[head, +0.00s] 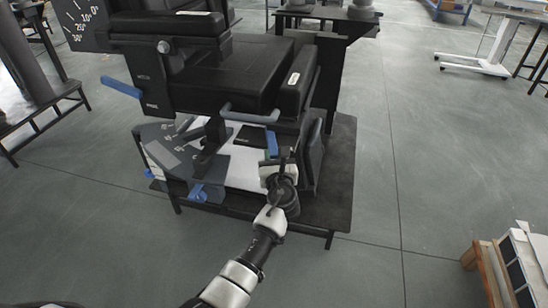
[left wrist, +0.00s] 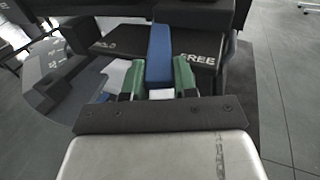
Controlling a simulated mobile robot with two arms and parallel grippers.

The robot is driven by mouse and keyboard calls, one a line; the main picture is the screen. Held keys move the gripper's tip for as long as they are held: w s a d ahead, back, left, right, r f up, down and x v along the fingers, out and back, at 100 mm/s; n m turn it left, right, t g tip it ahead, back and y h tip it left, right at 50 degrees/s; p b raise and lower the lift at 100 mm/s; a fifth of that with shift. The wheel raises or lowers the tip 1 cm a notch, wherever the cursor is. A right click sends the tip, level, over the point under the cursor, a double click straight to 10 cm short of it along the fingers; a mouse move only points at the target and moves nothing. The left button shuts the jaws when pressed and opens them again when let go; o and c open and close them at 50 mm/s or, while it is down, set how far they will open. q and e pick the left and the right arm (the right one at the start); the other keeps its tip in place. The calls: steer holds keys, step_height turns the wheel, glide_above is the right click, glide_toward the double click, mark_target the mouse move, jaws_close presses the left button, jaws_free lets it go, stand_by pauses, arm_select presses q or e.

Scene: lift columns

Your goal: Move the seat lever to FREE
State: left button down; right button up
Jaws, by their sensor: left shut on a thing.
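The seat lever (left wrist: 159,50) is a blue bar, seen in the left wrist view in front of a black plate (left wrist: 115,40) marked HOLD on the left and FREE on the right. The lever stands between the two words, right beside the first letter of FREE. My left gripper (left wrist: 158,80) has green-padded fingers on both sides of the lever's near end and is shut on it. In the head view the lever (head: 271,143) shows as a short blue piece below the seat, with my left gripper (head: 273,163) at its lower end. My right gripper is not in view.
The black seat (head: 235,75) stands above the lever on a dark base plate (head: 338,185). Other blue handles (head: 122,87) and a graduated plate (head: 165,145) are to the left. A wooden crate (head: 485,268) stands at lower right.

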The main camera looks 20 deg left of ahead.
arm_select(q)
steer(key=c, duration=1.2)
jaws_free()
steer(key=shift+d, duration=0.1)
steer(key=shift+o, duration=0.2)
steer(key=shift+s, duration=0.1)
steer(key=shift+s+d, duration=0.2)
steer(key=shift+s, duration=0.1)
steer(key=p+v, duration=0.2)
steer(key=v, duration=0.8)
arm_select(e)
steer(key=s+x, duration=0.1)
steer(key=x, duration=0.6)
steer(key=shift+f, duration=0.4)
